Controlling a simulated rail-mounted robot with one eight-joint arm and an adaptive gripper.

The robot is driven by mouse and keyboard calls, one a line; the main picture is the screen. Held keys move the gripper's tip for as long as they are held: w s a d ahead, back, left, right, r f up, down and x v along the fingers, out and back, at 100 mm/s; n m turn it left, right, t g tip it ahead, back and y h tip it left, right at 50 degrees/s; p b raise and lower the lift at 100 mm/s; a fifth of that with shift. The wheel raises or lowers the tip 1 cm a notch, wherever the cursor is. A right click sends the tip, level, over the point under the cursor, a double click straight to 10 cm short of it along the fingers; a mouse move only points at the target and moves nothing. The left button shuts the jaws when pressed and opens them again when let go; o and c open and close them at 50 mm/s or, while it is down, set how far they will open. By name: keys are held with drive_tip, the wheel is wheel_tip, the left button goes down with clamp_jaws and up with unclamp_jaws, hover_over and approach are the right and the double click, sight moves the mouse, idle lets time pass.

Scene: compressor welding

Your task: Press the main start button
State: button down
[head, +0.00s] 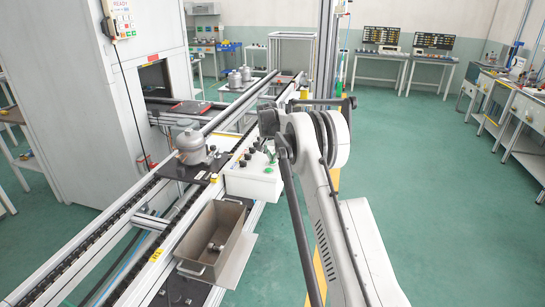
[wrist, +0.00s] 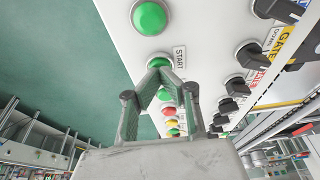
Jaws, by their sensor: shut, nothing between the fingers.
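A white control box (head: 252,181) stands beside the conveyor, and its panel (wrist: 208,22) fills much of the wrist view. A large green button (wrist: 149,17) sits at the top of that view. Below it, a second green button (wrist: 159,58) has a START label (wrist: 180,59) beside it, and is partly hidden by my fingers. My gripper (wrist: 160,68) is shut and empty. Its fingertips overlap the lower edge of this START button in the picture; I cannot tell whether they touch it. In the head view my arm hides most of the gripper.
Red, yellow and green buttons (wrist: 171,124) show between my fingers. Several black selector knobs (wrist: 237,86) line the panel's right side, one near a GATE label. A metal bin (head: 217,240) stands in front of the box. A grey compressor (head: 190,147) sits on the conveyor to the left.

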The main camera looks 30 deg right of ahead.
drive_tip(key=shift+s+f+b, duration=0.1)
drive_tip(key=shift+f+b, duration=0.85)
drive_tip(key=shift+f, duration=0.05)
drive_tip(key=shift+r, duration=0.5)
drive_tip(key=w+v, duration=0.1)
drive_tip(key=v, duration=1.2)
drive_tip(key=shift+d+r, duration=0.3)
drive_tip(key=shift+d, duration=0.05)
drive_tip(key=shift+s+a, duration=0.1)
drive_tip(key=shift+s, duration=0.05)
